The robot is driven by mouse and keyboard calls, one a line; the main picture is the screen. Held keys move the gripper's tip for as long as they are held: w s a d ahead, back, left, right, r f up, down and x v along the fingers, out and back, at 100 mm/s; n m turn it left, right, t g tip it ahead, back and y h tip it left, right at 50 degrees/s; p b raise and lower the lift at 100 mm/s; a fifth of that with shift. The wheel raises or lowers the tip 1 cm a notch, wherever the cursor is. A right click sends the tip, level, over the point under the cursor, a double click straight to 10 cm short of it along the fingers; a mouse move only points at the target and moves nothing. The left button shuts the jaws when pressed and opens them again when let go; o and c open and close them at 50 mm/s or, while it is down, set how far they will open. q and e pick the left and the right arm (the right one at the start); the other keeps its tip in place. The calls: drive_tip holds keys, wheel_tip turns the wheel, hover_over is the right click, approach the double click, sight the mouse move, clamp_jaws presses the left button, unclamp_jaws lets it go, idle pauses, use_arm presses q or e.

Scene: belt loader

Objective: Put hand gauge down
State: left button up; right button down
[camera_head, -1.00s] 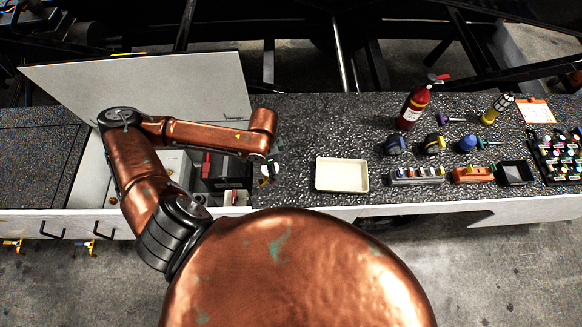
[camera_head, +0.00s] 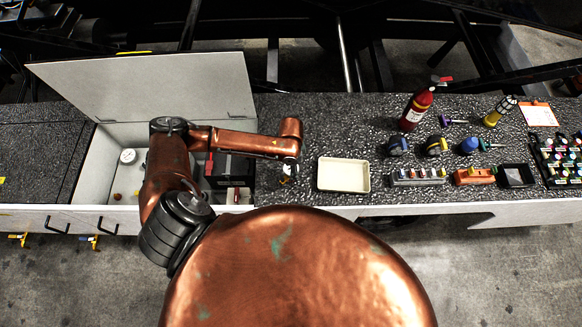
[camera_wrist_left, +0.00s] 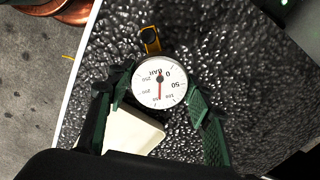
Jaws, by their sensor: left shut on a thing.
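The hand gauge (camera_wrist_left: 158,84) has a round white dial with a red needle and a yellow and black fitting. In the left wrist view it sits between the green fingers of my left gripper (camera_wrist_left: 160,94), which is shut on it. In the head view my left gripper (camera_head: 287,177) is small and mostly hidden below the copper arm, over the dark counter (camera_head: 300,120) left of the cream tray (camera_head: 343,175). A corner of the tray shows beside the left finger in the wrist view (camera_wrist_left: 130,132). Whether the gauge touches the counter, I cannot tell. My right gripper is out of view.
Left of the gripper is an open compartment with a raised white lid (camera_head: 150,88); another round white gauge (camera_head: 128,156) lies inside. Right of the tray stand a red extinguisher (camera_head: 416,108), a grey socket rack (camera_head: 418,177) and an orange holder (camera_head: 475,176). The tray is empty.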

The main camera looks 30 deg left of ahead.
use_arm(q)
drive_tip(key=shift+f, duration=0.1)
drive_tip(key=o, duration=1.5)
drive_tip(key=shift+o, duration=0.2)
wheel_tip(320, 180, up, 12)
drive_tip(key=shift+b, duration=0.4)
